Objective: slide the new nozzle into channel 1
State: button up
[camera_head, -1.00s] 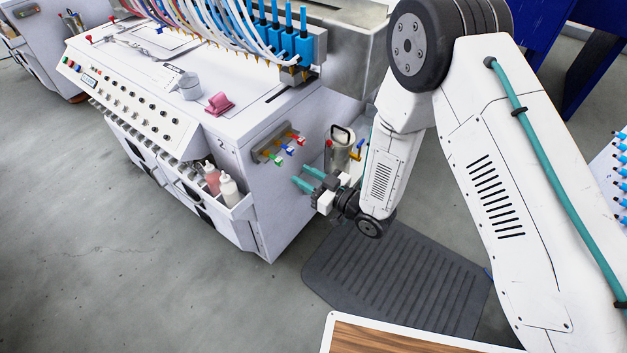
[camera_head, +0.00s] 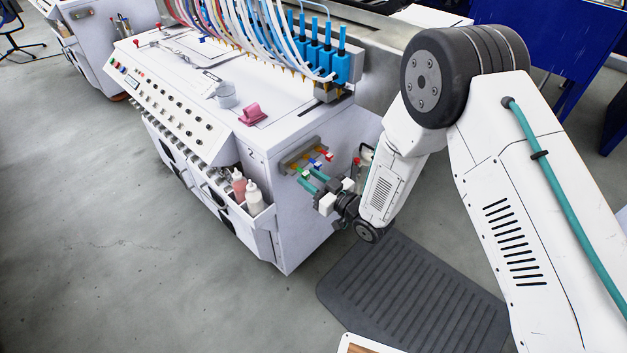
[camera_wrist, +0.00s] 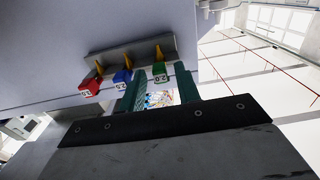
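A bracket (camera_head: 300,155) on the machine's side wall holds three small colour-coded nozzles with yellow tips: red (camera_wrist: 90,87), blue (camera_wrist: 123,76) and green (camera_wrist: 160,72). Which one is the new nozzle I cannot tell. My gripper (camera_head: 309,180) has two teal fingers and is open beside the bracket. In the wrist view my gripper (camera_wrist: 161,84) has its fingers apart, with the green nozzle lined up between their tips; contact is not visible. The gantry's blue channel units (camera_head: 322,60) stand on the machine top; I cannot read which is channel 1.
The white machine (camera_head: 302,225) has a side bin with a red and a white bottle (camera_head: 255,197). A dark ribbed mat (camera_head: 415,300) lies on the floor below my arm.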

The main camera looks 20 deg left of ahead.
grip_shut()
jog(key=shift+r, duration=0.25)
jog(key=shift+d, duration=0.1)
dwell(0.3)
jog(key=v, duration=0.6)
dwell(1.1)
jog(key=shift+s+d, duration=0.1)
